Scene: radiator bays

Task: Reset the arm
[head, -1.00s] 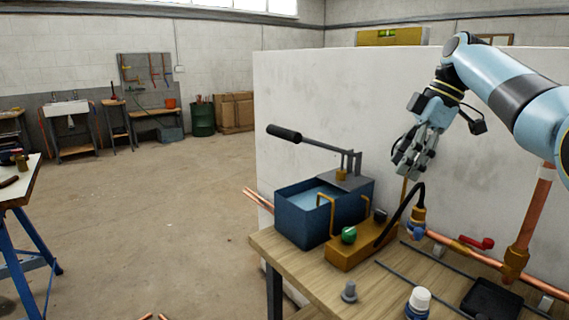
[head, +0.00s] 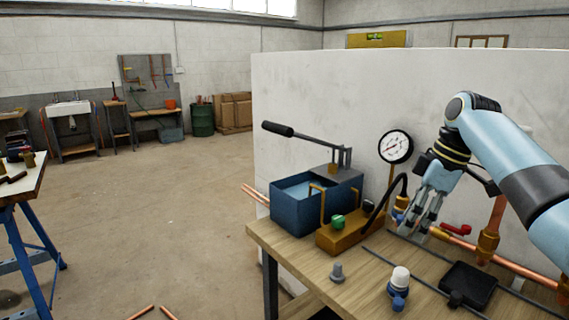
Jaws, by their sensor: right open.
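My right gripper (head: 422,226) is open and empty, with its fingers pointing down. It hangs by the copper pipe in front of the white wall panel, to the right of the pump's hose (head: 393,190). Whether it touches the pipe I cannot tell. My right arm comes in from the right edge, bent at the elbow. My left gripper is not in the picture.
A blue test pump (head: 300,215) with a black-handled lever stands on the wooden bench (head: 310,258).

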